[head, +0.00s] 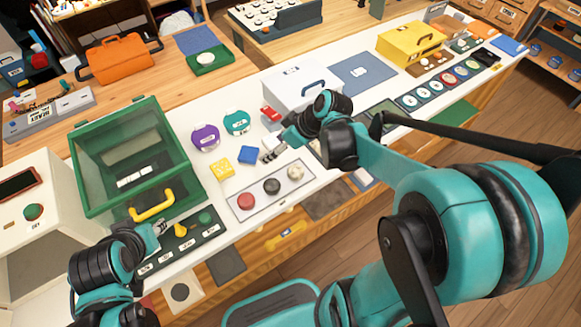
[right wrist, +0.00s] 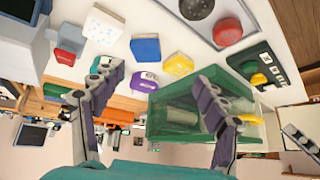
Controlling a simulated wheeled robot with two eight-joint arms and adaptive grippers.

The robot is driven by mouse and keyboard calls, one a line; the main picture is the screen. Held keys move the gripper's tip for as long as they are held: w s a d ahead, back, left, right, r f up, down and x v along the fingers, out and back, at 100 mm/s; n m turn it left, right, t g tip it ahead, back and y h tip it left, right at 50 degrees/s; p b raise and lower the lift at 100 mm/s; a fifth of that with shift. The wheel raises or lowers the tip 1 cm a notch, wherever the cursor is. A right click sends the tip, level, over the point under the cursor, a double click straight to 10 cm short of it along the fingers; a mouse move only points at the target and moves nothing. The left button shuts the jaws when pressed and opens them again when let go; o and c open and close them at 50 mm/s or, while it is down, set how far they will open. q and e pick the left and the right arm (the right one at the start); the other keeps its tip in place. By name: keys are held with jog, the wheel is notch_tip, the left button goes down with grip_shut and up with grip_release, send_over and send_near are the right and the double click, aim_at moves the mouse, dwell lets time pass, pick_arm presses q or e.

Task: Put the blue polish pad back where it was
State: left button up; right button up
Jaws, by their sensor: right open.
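The blue polish pad (head: 247,154) lies flat on the white tabletop, right of a yellow pad (head: 221,168). In the right wrist view the blue pad (right wrist: 145,47) stands between a white speckled block (right wrist: 103,22) and the yellow pad (right wrist: 178,65). My right gripper (head: 274,148) is just right of the blue pad in the head view. In the right wrist view its two fingers (right wrist: 155,77) are spread wide with nothing between them. My left gripper (head: 160,232) is by a dark green labelled tray (head: 207,236); its jaw opening is unclear.
A grey tray (head: 240,213) with red, black and pale round pieces lies in front of the pads. Purple (head: 205,138) and teal (head: 237,122) round items sit behind. A green clear-lidded case (head: 130,160) stands left, and a white case (head: 296,87) behind my right gripper.

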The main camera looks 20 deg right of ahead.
jog(key=s+r+m+t+h, duration=0.1)
jog(key=s+r+m+h, duration=0.1)
jog(key=s, duration=0.4)
jog(key=s+r+m+t+h, duration=0.1)
jog(key=s+m+h, duration=0.2)
jog(key=s+m, duration=0.2)
jog(key=shift+s+d+r+m, duration=0.2)
jog(key=shift+s+r+m, duration=0.15)
jog(key=shift+s, duration=0.7)
